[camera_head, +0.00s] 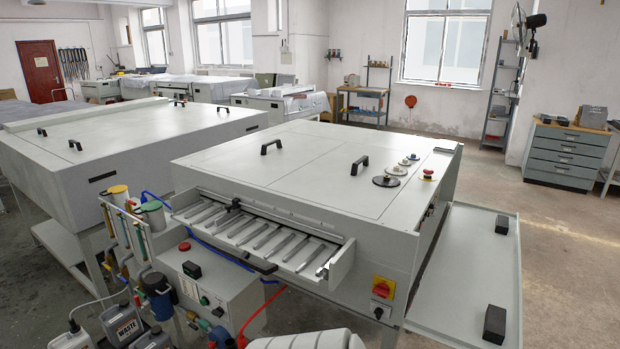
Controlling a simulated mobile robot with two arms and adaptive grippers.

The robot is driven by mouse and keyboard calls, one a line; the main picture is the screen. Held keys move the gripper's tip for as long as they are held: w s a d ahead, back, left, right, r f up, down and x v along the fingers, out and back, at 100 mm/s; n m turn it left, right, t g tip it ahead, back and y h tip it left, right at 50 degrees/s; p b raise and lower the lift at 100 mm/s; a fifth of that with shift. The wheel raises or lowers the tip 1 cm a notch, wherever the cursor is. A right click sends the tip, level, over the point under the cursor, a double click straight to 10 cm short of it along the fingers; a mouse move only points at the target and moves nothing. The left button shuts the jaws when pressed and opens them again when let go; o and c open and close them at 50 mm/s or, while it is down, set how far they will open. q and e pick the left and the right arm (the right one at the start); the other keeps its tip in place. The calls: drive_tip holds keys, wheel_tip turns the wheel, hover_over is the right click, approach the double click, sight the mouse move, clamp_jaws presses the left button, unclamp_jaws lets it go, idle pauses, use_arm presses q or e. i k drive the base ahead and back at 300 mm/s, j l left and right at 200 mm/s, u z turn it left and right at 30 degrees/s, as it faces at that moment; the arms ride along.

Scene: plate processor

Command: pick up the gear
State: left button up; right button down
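I cannot make out anything that is clearly a gear. A dark round disc (386,181) lies flat on the right part of the top of the near plate processor (290,165). A lighter disc (397,170) and smaller round parts lie behind it. A small metallic part (323,269) sits at the right end of the front roller tray (250,238), too small to identify. Neither of my grippers is in view. A white rounded part at the bottom edge may be mine.
A side shelf (465,275) with two black blocks (495,324) (502,224) juts out on the right. A control box (205,290), hoses and bottles (122,325) crowd the lower left. A drawer cabinet (567,155) stands at the right wall. Open floor lies beyond the shelf.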

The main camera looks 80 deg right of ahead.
sight(386, 181)
drive_tip(key=z, duration=1.9)
